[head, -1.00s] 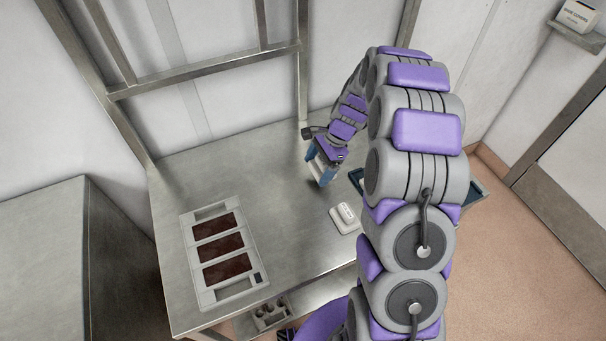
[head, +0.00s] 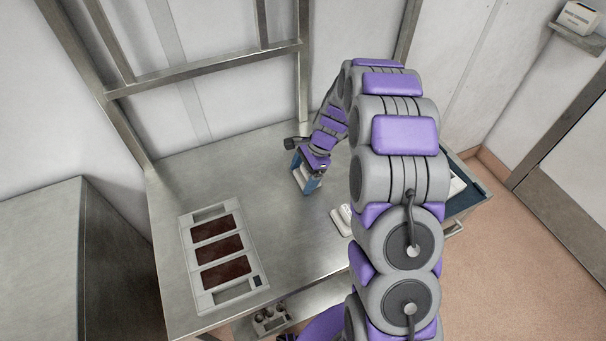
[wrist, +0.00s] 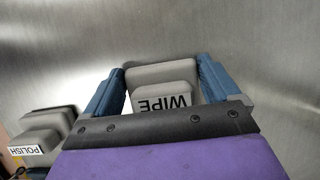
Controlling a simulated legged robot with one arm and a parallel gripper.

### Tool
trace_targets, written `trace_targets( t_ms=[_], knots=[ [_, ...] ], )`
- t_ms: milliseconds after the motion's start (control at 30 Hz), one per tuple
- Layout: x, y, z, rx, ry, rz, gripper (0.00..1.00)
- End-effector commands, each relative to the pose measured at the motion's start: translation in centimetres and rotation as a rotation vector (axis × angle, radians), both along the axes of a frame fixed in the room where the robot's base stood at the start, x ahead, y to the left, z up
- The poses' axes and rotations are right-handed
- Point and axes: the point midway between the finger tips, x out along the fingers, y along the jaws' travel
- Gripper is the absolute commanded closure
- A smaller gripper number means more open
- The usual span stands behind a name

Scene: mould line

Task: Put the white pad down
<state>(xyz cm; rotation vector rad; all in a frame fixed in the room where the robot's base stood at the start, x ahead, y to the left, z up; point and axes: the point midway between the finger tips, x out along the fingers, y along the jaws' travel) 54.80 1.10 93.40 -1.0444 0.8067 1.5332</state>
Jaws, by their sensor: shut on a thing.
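A pale pad labelled WIPE (wrist: 165,95) sits between the two blue fingers of my gripper (wrist: 160,82) in the wrist view. In the head view my gripper (head: 305,184) is shut on this pad, low over the back middle of the steel table (head: 290,245). I cannot tell whether the pad touches the table. A second pale pad, labelled POLISH (wrist: 48,130), shows at the lower left of the wrist view. In the head view this polish pad (head: 340,220) lies on the table, partly hidden by my arm.
A grey mould (head: 187,255) with three dark brown panels lies at the table's left. A dark blue tray (head: 472,197) with a pale thing in it is at the right, partly behind my arm. A metal frame (head: 205,75) stands behind. The table between mould and gripper is bare.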

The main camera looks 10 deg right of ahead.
Motion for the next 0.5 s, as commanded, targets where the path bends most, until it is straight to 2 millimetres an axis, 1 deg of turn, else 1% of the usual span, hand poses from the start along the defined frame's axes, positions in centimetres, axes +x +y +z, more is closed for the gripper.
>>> trace_targets(
  t_ms=[467, 500],
  knots=[
    [-0.1, -0.1, -1.8, -0.002, 0.01, 0.002, 0.59],
    [-0.1, -0.1, -1.9, -0.003, 0.013, 0.002, 0.09]
  ],
)
